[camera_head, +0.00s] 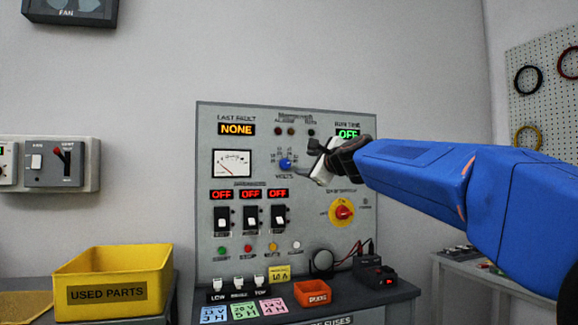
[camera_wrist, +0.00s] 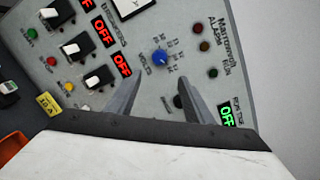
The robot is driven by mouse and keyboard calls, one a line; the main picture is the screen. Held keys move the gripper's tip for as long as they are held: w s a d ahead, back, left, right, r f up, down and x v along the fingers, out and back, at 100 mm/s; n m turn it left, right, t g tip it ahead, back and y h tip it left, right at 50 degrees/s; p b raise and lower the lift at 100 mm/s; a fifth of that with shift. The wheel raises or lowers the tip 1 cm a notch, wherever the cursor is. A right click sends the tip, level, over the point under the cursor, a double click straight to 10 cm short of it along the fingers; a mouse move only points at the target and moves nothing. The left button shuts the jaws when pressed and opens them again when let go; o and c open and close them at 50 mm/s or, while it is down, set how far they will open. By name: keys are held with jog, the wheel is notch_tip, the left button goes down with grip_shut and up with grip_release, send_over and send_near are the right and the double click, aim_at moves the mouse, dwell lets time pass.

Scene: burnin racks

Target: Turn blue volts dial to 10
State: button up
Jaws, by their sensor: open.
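The blue volts dial (camera_head: 285,164) is a small round knob on the grey control panel (camera_head: 300,125), right of the white needle meter (camera_head: 232,163). In the wrist view the dial (camera_wrist: 159,57) lies ahead of my gripper, in line with the gap between the two fingers. My gripper (camera_head: 318,160) is just right of the dial in the head view. In the wrist view my gripper (camera_wrist: 153,88) has its fingers apart, with nothing between them. The dial's exact pointer setting cannot be told.
A red-and-yellow rotary switch (camera_head: 342,212) and several black toggle switches (camera_head: 250,218) sit lower on the panel. A yellow used parts bin (camera_head: 115,280), an orange box (camera_head: 312,293) and a black device (camera_head: 374,274) stand below. Free space lies in front of the dial.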

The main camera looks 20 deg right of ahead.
aim_at(287, 164)
jog(key=w, duration=0.5)
jog(key=w+a, duration=0.1)
jog(key=w, duration=0.8)
jog(key=shift+w+a, duration=0.25)
jog(key=shift+w, duration=0.05)
jog(key=c, duration=1)
